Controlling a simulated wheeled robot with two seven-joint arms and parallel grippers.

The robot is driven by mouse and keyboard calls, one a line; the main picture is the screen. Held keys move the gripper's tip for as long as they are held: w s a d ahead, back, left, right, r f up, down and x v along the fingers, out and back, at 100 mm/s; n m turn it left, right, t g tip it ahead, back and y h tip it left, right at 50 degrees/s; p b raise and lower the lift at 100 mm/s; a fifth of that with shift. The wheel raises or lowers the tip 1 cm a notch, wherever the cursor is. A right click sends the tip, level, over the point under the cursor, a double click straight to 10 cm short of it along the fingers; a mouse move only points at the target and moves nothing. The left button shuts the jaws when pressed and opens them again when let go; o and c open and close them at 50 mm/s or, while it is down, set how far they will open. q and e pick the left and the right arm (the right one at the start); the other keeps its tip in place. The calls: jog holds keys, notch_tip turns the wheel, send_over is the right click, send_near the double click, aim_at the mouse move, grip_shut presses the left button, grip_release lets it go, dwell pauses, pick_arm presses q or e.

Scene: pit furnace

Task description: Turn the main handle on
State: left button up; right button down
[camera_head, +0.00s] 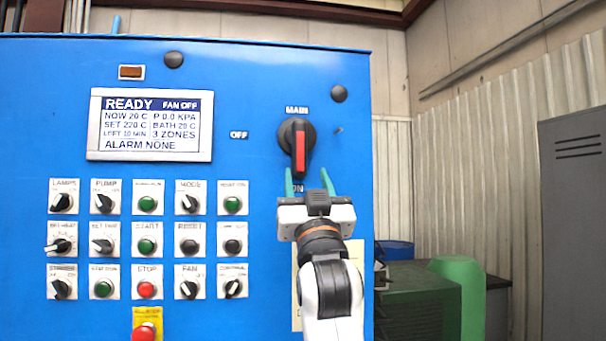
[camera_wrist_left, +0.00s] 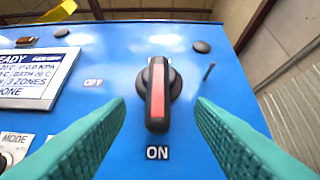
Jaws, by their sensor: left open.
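The main handle (camera_head: 299,148) is a black rotary knob with a red grip bar, on the upper right of the blue panel. Its red bar stands vertical, with the lower end toward the ON label; the OFF label (camera_head: 239,135) is to its left. The handle also shows in the left wrist view (camera_wrist_left: 158,90), between the two green fingers. My left gripper (camera_head: 308,180) is open just below the handle, its fingers apart on either side of the bar's lower end. I see no contact. In the head view the gripper partly covers the ON label. My right gripper is not in view.
The blue panel (camera_head: 262,80) carries a display (camera_head: 150,125) reading READY and FAN OFF. Rows of small knobs and buttons lie left of my arm, with a red button (camera_head: 145,332) on a yellow plate at the bottom. A green object (camera_head: 459,295) stands right of the panel.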

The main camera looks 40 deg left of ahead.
pick_arm(q)
jog(key=v, duration=0.2)
jog(key=shift+s+d+f, duration=0.15)
jog(key=shift+f, duration=0.1)
dwell(0.4)
